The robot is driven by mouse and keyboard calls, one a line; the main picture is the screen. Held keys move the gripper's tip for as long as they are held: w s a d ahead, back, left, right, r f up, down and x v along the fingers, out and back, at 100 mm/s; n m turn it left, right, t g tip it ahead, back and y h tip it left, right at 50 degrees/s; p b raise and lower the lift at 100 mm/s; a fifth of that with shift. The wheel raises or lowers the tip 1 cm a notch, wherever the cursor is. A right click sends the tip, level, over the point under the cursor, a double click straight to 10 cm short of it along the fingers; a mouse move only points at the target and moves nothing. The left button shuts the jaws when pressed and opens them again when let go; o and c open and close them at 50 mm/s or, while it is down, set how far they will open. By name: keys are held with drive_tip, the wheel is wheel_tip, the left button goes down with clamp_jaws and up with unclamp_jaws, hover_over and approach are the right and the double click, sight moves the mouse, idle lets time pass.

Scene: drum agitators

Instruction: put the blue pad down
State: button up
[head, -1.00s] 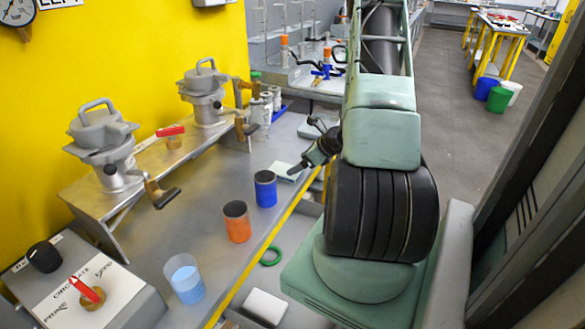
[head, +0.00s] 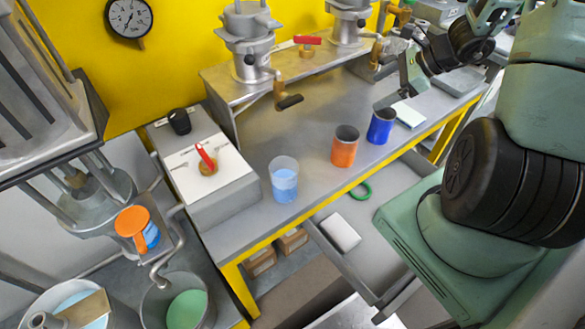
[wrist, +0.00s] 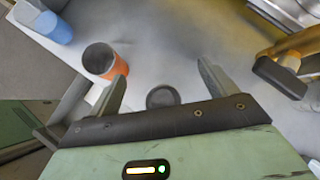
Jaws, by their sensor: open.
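A pale bluish pad (head: 408,115) lies flat on the grey bench, just right of the blue cup (head: 381,127) in the head view. I see no other blue pad. My gripper (wrist: 161,74) is open, with nothing between its fingers. In the head view my gripper (head: 394,98) hangs above the bench near the blue cup and the pad. In the wrist view a dark round top (wrist: 162,98), seemingly the blue cup's, shows below and between the fingers. The pad is not visible in the wrist view.
An orange cup (head: 345,147) and a clear beaker of blue liquid (head: 284,180) stand left along the bench. A raised shelf with crank-handled grey machines (head: 248,45) is behind. An open drawer (head: 382,218) below holds a white block and green ring.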

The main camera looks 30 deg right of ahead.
drive_tip(key=s+a+r+n+g+y, duration=0.1)
drive_tip(key=a+r+n+g, duration=0.2)
drive_tip(key=a+n, duration=0.65)
drive_tip(key=s+a+r+n+g, duration=0.1)
drive_tip(key=a+r+n+g, duration=0.3)
drive_tip(key=a, duration=1)
drive_tip(key=s+a+r+n+h, duration=0.2)
drive_tip(key=s+a+n+h, duration=0.3)
drive_tip(key=s+a+n, duration=0.9)
drive_tip(key=s+n, duration=0.1)
drive_tip(key=n, duration=0.5)
drive_tip(key=shift+s+h, duration=0.3)
drive_tip(key=shift+s, duration=0.1)
drive_tip(key=shift+d+r, duration=0.1)
